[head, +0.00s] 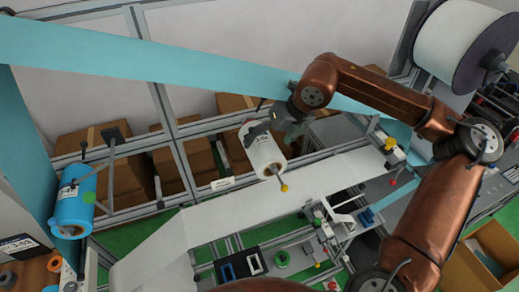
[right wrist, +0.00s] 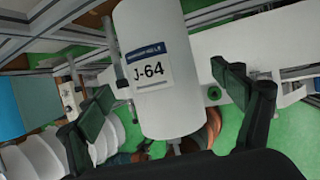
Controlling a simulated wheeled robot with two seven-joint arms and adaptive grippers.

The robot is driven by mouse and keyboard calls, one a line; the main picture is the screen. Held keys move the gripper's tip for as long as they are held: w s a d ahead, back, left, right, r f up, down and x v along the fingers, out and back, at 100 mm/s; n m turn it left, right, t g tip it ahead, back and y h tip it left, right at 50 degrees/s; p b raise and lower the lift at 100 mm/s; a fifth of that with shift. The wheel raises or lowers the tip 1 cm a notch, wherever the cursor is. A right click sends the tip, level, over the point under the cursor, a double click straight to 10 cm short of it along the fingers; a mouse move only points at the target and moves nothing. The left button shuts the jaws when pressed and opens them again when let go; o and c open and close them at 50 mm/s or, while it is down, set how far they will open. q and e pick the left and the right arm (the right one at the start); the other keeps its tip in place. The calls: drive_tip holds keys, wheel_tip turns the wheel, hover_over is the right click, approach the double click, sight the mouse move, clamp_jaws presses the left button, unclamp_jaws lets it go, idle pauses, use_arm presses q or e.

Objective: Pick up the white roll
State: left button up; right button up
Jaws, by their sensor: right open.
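The white roll (head: 264,155) sits on a spindle with a yellow end knob, above the white web in the middle of the head view. In the right wrist view the roll (right wrist: 152,102) carries a blue-and-white label reading J-64. My right gripper (head: 272,126) is open at the roll's upper end. In the right wrist view its two dark fingers stand on either side of the roll, with gaps showing between them and it. I cannot tell how far the fingertips reach along the roll. My left gripper is in neither view.
A larger white roll (head: 458,45) hangs at the upper right. A blue roll (head: 74,208) is mounted at the left. A light-blue web (head: 150,58) crosses above. Cardboard boxes (head: 186,168) stand behind the metal frame. The white web (head: 255,212) runs below the roll.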

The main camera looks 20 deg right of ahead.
drive_tip(key=shift+w+a+f+p, duration=0.1)
drive_tip(key=shift+f+p, duration=0.1)
drive_tip(key=shift+f, duration=0.15)
drive_tip(key=shift+w+f+p, duration=0.1)
drive_tip(key=shift+f+p, duration=0.05)
drive_tip(key=shift+f, duration=0.15)
drive_tip(key=p+x, duration=0.2)
drive_tip(key=x, duration=0.2)
drive_tip(key=shift+w+f, duration=0.15)
drive_tip(key=shift+w+a+f, duration=0.1)
drive_tip(key=shift+w+f, duration=0.05)
drive_tip(key=shift+f, duration=0.15)
drive_tip(key=shift+c, duration=0.2)
drive_tip(key=c, duration=1.5)
